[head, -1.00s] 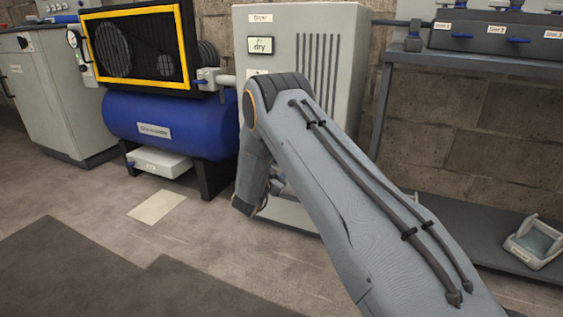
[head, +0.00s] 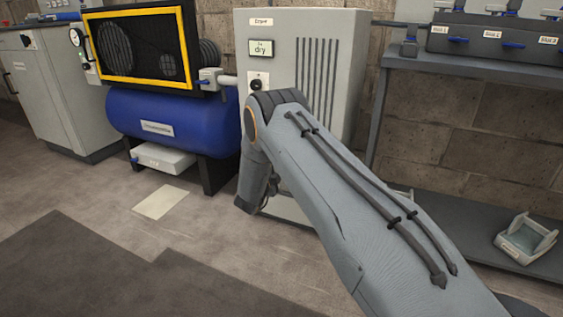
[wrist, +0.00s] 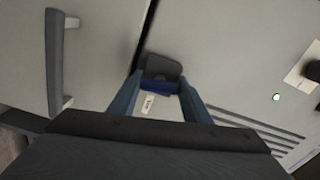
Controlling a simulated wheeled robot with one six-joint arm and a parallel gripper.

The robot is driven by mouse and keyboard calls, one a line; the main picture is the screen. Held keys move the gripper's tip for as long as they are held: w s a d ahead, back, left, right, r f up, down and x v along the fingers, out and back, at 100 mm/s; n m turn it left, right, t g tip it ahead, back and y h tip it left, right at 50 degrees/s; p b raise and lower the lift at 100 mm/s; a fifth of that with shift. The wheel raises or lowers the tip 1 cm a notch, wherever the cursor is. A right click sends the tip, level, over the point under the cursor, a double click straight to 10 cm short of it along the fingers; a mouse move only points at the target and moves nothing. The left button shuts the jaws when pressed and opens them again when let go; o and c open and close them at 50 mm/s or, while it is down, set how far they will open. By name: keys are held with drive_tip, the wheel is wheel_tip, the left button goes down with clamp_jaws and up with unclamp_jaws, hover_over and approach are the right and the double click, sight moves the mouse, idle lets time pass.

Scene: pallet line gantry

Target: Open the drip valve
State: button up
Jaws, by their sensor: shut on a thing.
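In the wrist view, my gripper (wrist: 159,88) has its two blue fingers on either side of a small dark fitting (wrist: 163,67) with a blue lever (wrist: 157,87). It is shut on the blue lever. A small white tag (wrist: 148,104) shows just below the lever, its writing too small to read; I cannot tell if this is the drip valve. The fitting stands by a pale panel. In the head view, my arm hides the gripper and the lever.
A grey dryer cabinet (head: 346,60) with a display reading "dry" stands behind my arm. A blue tank (head: 205,128) is to its left. A shelf with a small tray (head: 526,238) is at right. A bar handle (wrist: 54,62) is in the wrist view.

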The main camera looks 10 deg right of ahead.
drive_tip(key=shift+m+p, duration=0.4)
drive_tip(key=shift+m, duration=0.7)
drive_tip(key=o, duration=1)
drive_tip(key=shift+o, duration=0.2)
drive_tip(key=p+v, duration=0.2)
drive_tip(key=v, duration=0.6)
drive_tip(key=shift+p, duration=0.35)
drive_tip(key=shift+w, duration=0.1)
